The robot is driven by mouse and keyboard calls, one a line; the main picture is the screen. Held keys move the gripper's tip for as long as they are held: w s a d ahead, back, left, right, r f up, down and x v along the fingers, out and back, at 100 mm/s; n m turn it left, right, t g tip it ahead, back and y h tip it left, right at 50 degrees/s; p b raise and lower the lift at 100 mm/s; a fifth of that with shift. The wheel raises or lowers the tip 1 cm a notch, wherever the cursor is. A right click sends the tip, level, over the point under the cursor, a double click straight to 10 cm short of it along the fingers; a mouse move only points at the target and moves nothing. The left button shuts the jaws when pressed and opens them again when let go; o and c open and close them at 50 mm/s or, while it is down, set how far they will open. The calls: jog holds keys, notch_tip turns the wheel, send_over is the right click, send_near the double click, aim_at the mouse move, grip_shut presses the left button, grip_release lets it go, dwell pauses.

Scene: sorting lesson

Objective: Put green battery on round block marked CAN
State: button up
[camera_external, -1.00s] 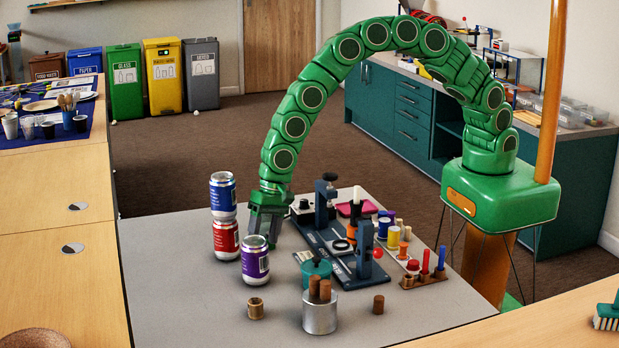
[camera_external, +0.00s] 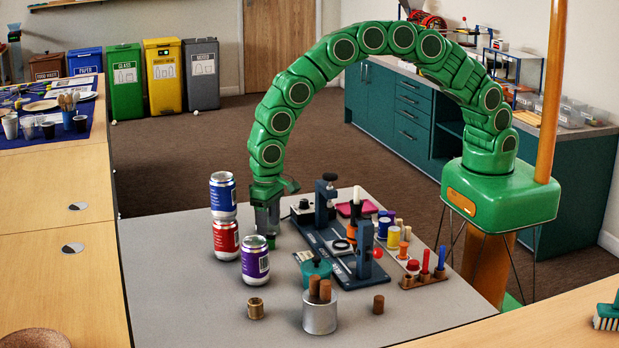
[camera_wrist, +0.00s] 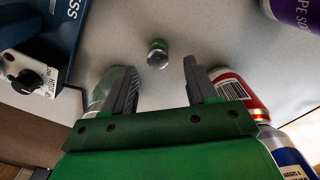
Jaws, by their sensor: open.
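The green battery (camera_wrist: 157,53), a small cylinder with a green end and a silvery end, is on the grey table in the wrist view. It lies just beyond my open fingertips, roughly between their lines, touching neither. In the outside view a small green spot, likely the battery (camera_external: 271,243), shows beside the foot of my gripper (camera_external: 266,232). My gripper (camera_wrist: 159,80) points down at the table, open and empty. I cannot read CAN on any block; short round pieces stand near the front, one brassy (camera_external: 256,309) and one brown (camera_external: 378,305).
A blue can (camera_external: 222,193) stands on a red can (camera_external: 225,239) left of my gripper. A purple can (camera_external: 255,262) stands in front. The table's front left is clear.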

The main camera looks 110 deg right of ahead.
aim_at(270, 232)
jog(key=f, duration=0.4)
jog(key=shift+s+a+f, duration=0.15)
jog(key=shift+s+f, duration=0.1)
jog(key=shift+f, duration=0.15)
grip_shut()
